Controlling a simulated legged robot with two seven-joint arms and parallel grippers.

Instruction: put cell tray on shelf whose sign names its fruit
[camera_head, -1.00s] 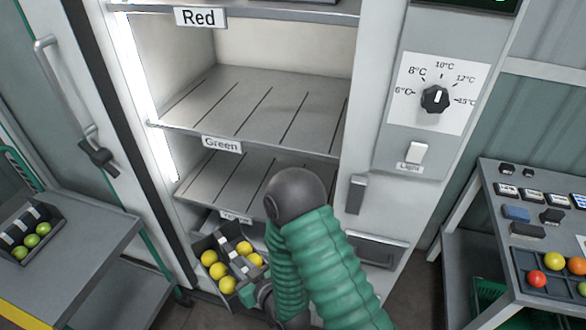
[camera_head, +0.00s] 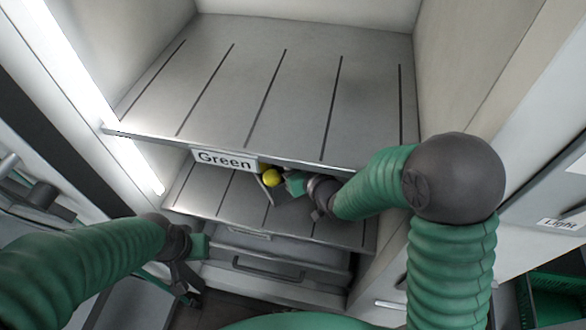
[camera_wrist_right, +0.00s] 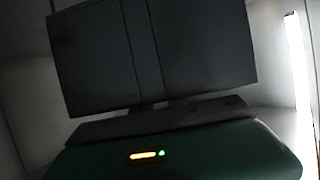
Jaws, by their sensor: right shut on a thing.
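The cell tray (camera_head: 267,191) is mostly hidden in the head view, under the shelf edge with the Green sign (camera_head: 224,160). One yellow fruit (camera_head: 272,177) shows in it. My right gripper (camera_head: 292,184) is shut on the tray and holds it in the bay between the Green shelf and the lower shelf (camera_head: 215,208). In the right wrist view the dark tray (camera_wrist_right: 200,45) fills the upper middle, just beyond the gripper (camera_wrist_right: 168,104). The lower shelf's sign (camera_head: 249,232) is too foreshortened to read. My left gripper (camera_head: 187,275) hangs low at the left, away from the tray; its jaws are unclear.
The Green shelf (camera_head: 250,95) above is empty, with dark slots. A lit strip (camera_head: 80,75) runs down the cabinet's left wall. A drawer with a handle (camera_head: 268,268) lies below the lower shelf. A green crate (camera_head: 555,295) stands at lower right.

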